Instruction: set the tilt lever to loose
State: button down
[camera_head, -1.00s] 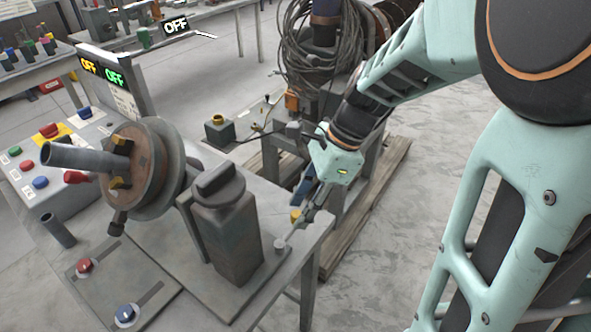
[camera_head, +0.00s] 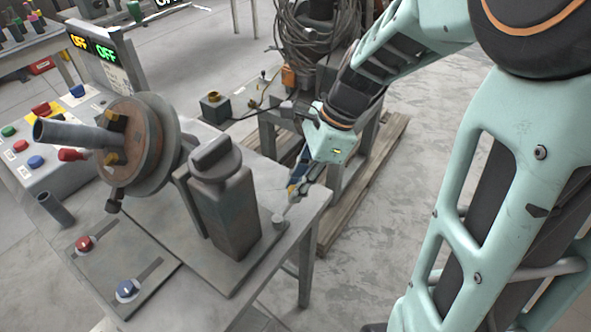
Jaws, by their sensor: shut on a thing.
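The positioner stands on the grey table, with a round faceplate (camera_head: 137,145) and a block-shaped housing (camera_head: 225,212). My gripper (camera_head: 297,184) is low at the table's right edge, right of the housing. A short grey stub (camera_head: 278,220) stands on the table just left of and below the fingertips.
A pallet (camera_head: 350,205) with cable-hung equipment stands right of the table.

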jog(key=n+p, duration=0.1)
jog(key=w+a+n+g+p, duration=0.1)
jog(key=n+p, duration=0.1)
jog(key=shift+a+r, duration=0.2)
jog(key=shift+a, duration=0.1)
jog(key=n+p, duration=0.1)
jog(key=a+n+g+h+p, duration=0.1)
jog(key=n, duration=0.1)
jog(key=shift+w+a, duration=0.25)
jog(key=shift+w, duration=0.05)
jog(key=a+n+g+p, duration=0.1)
jog(key=n, duration=0.1)
jog(key=shift+a+n+h+p, duration=0.2)
jog(key=shift+n+h+p, duration=0.1)
jog(key=shift+p, duration=0.1)
jog(key=shift+s+a+f+n+g+h+p, duration=0.15)
jog(key=shift+a+n+h+p, duration=0.25)
jog(key=shift+n, duration=0.45)
jog(key=shift+w+a+n+g+h+p, duration=0.1)
jog(key=shift+a+n+g+h+p, duration=0.1)
jog(key=shift+a+n+p, duration=0.5)
jog(key=shift+d+n+b, duration=0.1)
jog(key=shift+n+b, duration=0.15)
jog(key=shift+b, duration=0.05)
jog(key=shift+s, duration=0.1)
jog(key=c, duration=1.8)
grip_release()
